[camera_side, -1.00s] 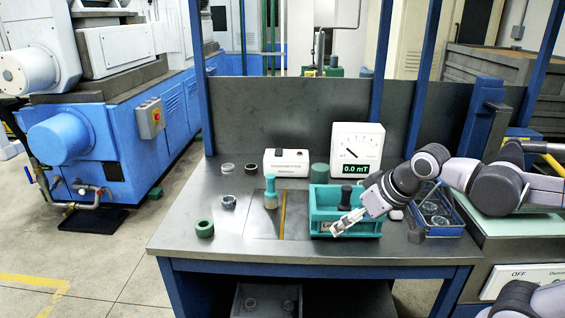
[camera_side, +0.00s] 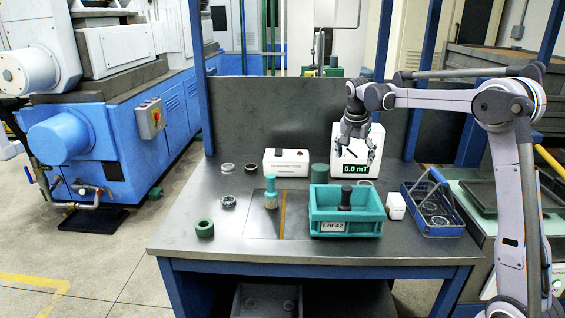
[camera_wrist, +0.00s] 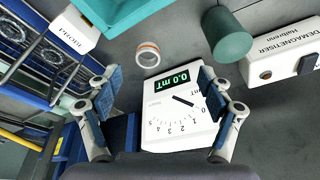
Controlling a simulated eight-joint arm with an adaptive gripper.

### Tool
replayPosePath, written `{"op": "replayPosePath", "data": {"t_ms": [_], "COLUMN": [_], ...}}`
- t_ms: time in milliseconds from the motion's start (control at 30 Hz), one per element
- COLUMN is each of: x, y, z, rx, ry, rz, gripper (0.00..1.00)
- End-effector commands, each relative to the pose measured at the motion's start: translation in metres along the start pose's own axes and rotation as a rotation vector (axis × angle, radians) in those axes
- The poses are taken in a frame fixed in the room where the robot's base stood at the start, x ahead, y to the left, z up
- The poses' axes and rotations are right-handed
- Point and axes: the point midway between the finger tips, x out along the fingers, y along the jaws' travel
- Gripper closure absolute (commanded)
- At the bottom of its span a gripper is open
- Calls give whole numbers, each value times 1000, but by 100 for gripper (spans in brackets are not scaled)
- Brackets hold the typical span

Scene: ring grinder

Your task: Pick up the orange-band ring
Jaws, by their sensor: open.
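The orange-band ring (camera_wrist: 147,53) lies on the bench in the wrist view, pale with an orange band round it. It sits between the teal bin and the gauge face. In the side view only a small part of a ring (camera_side: 366,182) shows behind the teal bin, and its band colour is not clear there. My gripper (camera_side: 356,152) is raised in front of the gauge, above and behind the bin. In the wrist view its two fingers (camera_wrist: 160,82) are spread wide, with nothing between them. The ring is beyond the fingertips, apart from them.
The teal Lot 42 bin (camera_side: 326,227), the gauge reading 0.0 mT (camera_side: 375,142), a green cylinder (camera_wrist: 227,33) and a white probe block (camera_side: 396,207) surround the ring. A blue basket (camera_side: 430,230) holds rings at right. The demagnetiser (camera_side: 286,163) and other rings are left.

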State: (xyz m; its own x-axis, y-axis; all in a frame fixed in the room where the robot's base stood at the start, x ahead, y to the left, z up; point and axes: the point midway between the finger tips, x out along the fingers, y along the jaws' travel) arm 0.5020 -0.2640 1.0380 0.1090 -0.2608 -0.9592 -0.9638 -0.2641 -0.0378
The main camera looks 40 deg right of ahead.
Motion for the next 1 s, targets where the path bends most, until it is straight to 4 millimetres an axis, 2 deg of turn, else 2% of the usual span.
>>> {"op": "replayPosePath", "data": {"t_ms": [33,100,300,467,700,1000], "x": [12,26,50,64,98,120], "y": [0,2,7,9,13,17], "z": [-14,-28,-51,-54,-54,-54], "rx": [54,117,230,251,249,249], "ry": [-3,-5,-8,-8,-8,-8], "rz": [23,53,102,111,110,110], "gripper": [20,20,20,20,20,20]}}
